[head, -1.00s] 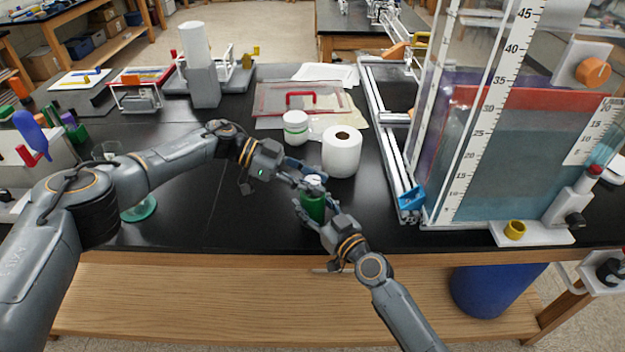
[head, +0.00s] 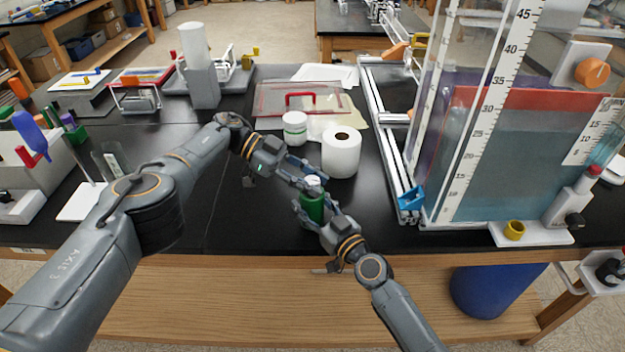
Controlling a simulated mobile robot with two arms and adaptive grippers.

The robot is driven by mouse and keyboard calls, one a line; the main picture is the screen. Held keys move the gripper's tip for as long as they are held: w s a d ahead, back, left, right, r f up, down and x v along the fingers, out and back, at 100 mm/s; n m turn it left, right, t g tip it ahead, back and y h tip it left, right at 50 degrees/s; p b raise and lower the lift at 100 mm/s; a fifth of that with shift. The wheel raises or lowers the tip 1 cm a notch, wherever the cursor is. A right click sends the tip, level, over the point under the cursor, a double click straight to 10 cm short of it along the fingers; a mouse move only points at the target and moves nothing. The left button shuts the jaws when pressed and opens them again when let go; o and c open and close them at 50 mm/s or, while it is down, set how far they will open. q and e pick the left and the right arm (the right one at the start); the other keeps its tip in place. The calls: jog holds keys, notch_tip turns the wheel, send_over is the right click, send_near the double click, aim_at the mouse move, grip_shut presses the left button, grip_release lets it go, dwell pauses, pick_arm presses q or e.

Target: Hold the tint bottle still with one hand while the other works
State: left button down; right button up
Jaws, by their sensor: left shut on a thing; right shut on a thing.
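The tint bottle (head: 313,207) is green with a white cap (head: 313,183) and stands upright on the black bench top near its front edge. My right gripper (head: 312,212) is shut around the green body from the front right. My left gripper (head: 314,182) comes in from the upper left and is shut on the white cap at the top of the bottle. The fingers hide parts of the cap and body.
A tall clear tank with a scale (head: 500,150) stands to the right, beside an aluminium rail frame (head: 391,150). The bench front edge is close.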

aim_at(312, 180)
pick_arm(q)
jog(key=c, duration=0.9)
grip_release()
jog(key=shift+c, duration=0.2)
notch_tip(312, 180, up, 10)
